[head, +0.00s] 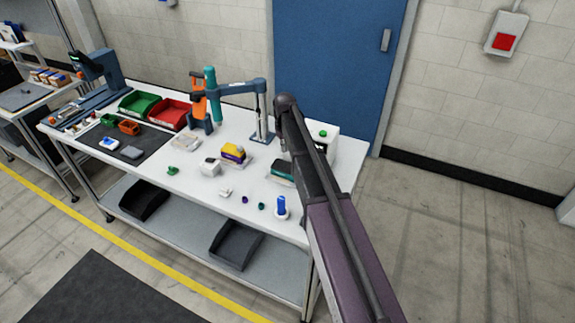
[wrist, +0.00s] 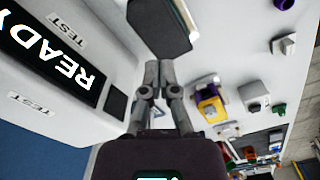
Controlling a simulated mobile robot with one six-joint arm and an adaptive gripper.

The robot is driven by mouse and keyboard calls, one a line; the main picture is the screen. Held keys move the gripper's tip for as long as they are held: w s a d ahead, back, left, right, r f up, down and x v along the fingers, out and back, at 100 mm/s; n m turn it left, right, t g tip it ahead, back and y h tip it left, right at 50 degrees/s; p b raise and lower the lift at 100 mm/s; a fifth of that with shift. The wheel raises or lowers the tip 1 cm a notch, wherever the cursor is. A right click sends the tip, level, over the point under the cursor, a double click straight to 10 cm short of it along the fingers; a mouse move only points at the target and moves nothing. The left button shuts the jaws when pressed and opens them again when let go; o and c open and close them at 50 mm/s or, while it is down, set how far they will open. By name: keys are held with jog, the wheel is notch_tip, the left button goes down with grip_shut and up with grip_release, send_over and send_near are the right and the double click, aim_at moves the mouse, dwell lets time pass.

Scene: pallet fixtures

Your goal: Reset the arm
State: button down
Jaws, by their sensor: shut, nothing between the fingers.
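My arm crosses the right side of the head view, its end above the right part of the white workbench (head: 190,215). My gripper shows in the wrist view (wrist: 160,68), with its two fingers close together and nothing between them. In the head view the gripper itself is mostly hidden by the arm. Beyond the fingertips in the wrist view is a dark-topped block (wrist: 160,28), which also shows in the head view (head: 283,170). I cannot tell how far the fingers are from it.
A white device (head: 322,142) with a green button stands close to the arm; its READY display (wrist: 50,60) fills the wrist view's left. A yellow-purple block (wrist: 211,105), white cube (wrist: 255,95) and blue cylinder (head: 281,205) stand nearby. Red bin (head: 168,112) and green bin (head: 139,102) stand farther left.

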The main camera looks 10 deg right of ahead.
jog(key=s+d+f+m+b, duration=0.1)
jog(key=s+m, duration=0.3)
jog(key=s, duration=2.5)
jog(key=shift+d+f+m+b, duration=0.25)
jog(key=shift+f+m+b, duration=0.15)
jog(key=shift+f+b, duration=0.25)
